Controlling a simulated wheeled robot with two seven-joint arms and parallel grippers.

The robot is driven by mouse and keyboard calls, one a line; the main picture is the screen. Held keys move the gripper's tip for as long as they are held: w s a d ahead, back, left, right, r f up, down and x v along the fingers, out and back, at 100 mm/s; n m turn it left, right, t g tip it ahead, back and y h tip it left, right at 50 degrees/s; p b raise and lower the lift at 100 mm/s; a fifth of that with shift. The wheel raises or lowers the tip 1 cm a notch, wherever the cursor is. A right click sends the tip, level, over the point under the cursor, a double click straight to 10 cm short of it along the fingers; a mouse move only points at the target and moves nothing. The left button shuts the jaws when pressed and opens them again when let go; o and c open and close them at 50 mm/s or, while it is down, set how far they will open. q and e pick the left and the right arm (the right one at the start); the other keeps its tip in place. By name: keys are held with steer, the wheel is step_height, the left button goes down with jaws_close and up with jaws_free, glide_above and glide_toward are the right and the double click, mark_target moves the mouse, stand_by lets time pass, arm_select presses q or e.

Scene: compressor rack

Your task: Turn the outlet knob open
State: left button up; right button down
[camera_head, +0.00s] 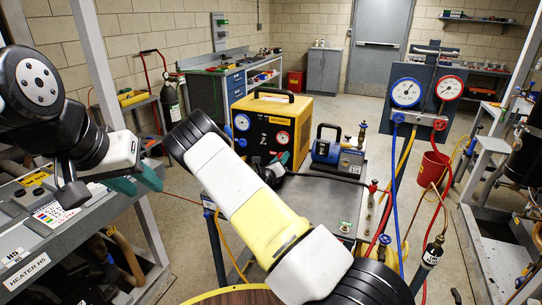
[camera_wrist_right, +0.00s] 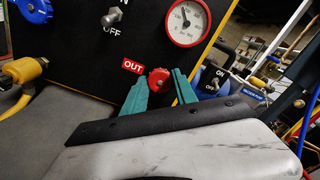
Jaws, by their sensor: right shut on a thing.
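The outlet knob (camera_wrist_right: 158,80) is red and sits on the black front panel, right of a red "OUT" label (camera_wrist_right: 133,66). In the right wrist view my right gripper (camera_wrist_right: 160,88) has its teal fingers on either side of the knob and is shut on it.
A red-rimmed gauge (camera_wrist_right: 187,22) and a switch (camera_wrist_right: 112,16) are above the knob. A blue pump (camera_head: 338,148) stands right of the machine. The gauge manifold (camera_head: 418,118) with hoses is further right.

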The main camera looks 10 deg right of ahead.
steer(key=n, duration=0.7)
steer(key=shift+a, duration=0.1)
stand_by(0.5)
steer(key=c, duration=1)
jaws_free()
steer(key=shift+o, duration=0.2)
